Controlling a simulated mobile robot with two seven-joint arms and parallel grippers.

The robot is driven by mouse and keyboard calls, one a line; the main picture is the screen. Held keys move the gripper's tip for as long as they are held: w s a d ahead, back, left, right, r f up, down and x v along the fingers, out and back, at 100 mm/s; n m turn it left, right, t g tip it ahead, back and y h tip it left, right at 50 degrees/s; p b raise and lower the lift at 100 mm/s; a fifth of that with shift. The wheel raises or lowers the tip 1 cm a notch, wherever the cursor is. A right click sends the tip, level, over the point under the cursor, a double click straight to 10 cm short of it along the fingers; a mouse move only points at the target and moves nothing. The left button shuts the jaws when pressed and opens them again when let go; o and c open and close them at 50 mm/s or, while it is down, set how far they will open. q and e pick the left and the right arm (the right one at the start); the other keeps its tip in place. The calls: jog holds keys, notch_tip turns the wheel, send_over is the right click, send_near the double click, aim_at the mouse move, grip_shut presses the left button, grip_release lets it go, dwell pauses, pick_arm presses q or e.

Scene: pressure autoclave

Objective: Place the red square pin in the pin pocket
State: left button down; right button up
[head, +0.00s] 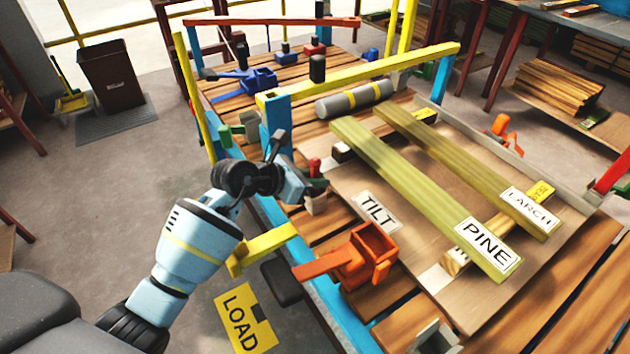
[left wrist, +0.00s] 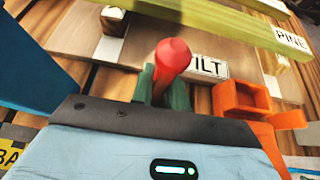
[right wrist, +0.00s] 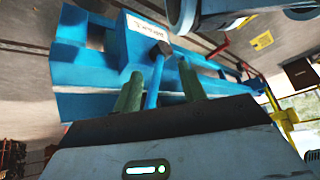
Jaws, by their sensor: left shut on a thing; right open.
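My left gripper (head: 318,186) is shut on a red pin (head: 314,165) at the near left edge of the tilting board. In the left wrist view the pin's red head (left wrist: 172,56) stands up between the green fingers (left wrist: 163,88); its lower part is hidden. An orange open-topped square pocket (head: 374,247) with a side arm sits below the TILT label, apart from the pin; it also shows in the left wrist view (left wrist: 240,98). I cannot tell if it is the pin pocket. My right gripper (right wrist: 160,75) is open, with a dark-tipped blue rod (right wrist: 153,92) seen between its fingers.
PINE (head: 420,190) and LARCH (head: 465,165) boards lie across the tilting board. A grey roller (head: 355,99) and yellow rail (head: 370,70) stand behind. A blue pocket (head: 258,79) is farther back. A yellow arm (head: 265,243) juts out near the LOAD sign (head: 244,318).

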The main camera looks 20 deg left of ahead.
pick_arm(q)
jog(key=shift+f, duration=0.3)
jog(key=shift+f, duration=0.1)
jog(key=shift+f, duration=0.15)
jog(key=c, duration=1.4)
grip_release()
jog(key=shift+o, duration=0.2)
jog(key=shift+r, duration=0.2)
jog(key=shift+s+a+r, duration=0.2)
jog(key=shift+a, duration=0.05)
jog(key=v, duration=1.1)
jog(key=shift+s+p, duration=0.2)
jog(key=shift+p, duration=0.25)
